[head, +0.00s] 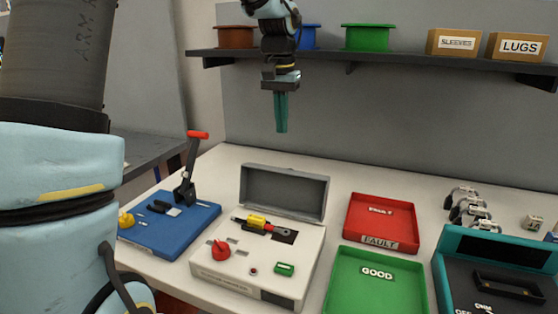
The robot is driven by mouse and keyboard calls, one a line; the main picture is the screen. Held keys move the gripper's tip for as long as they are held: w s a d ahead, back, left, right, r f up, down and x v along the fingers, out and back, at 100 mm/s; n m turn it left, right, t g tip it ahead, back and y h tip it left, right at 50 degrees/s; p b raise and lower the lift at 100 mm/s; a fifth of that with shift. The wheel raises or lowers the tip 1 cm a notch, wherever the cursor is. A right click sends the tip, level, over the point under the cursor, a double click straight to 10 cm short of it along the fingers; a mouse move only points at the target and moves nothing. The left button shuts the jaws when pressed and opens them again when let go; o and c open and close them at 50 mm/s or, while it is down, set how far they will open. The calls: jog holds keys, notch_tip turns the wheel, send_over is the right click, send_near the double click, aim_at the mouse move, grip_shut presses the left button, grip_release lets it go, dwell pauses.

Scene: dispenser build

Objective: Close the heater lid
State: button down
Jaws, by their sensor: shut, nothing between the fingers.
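The heater (255,265) is a pale box on the bench with a red knob (221,250), a green switch (284,268) and a small red light on its front. Its grey lid (284,190) stands open, raised at the back edge. A yellow and red piece (262,224) lies across the top of the heater, by a dark slot. My gripper (281,128) is shut and empty, pointing down. It hangs in the air above the lid in the picture, not touching it.
A blue board (170,232) with a red-handled lever (190,170) stands left of the heater. A red FAULT tray (407,212) and a green GOOD tray (347,285) are at right, with a teal-framed unit (480,245) beyond. A shelf (400,60) with spools and boxes runs behind.

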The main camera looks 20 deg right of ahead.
aim_at(285, 189)
notch_tip(285, 189, down, 8)
jog(key=s+a+p, duration=0.2)
jog(key=p, duration=0.2)
jog(key=shift+s, duration=0.15)
jog(key=shift+s+f+b, duration=0.1)
jog(key=shift+f+b, duration=0.05)
jog(key=shift+b, duration=0.35)
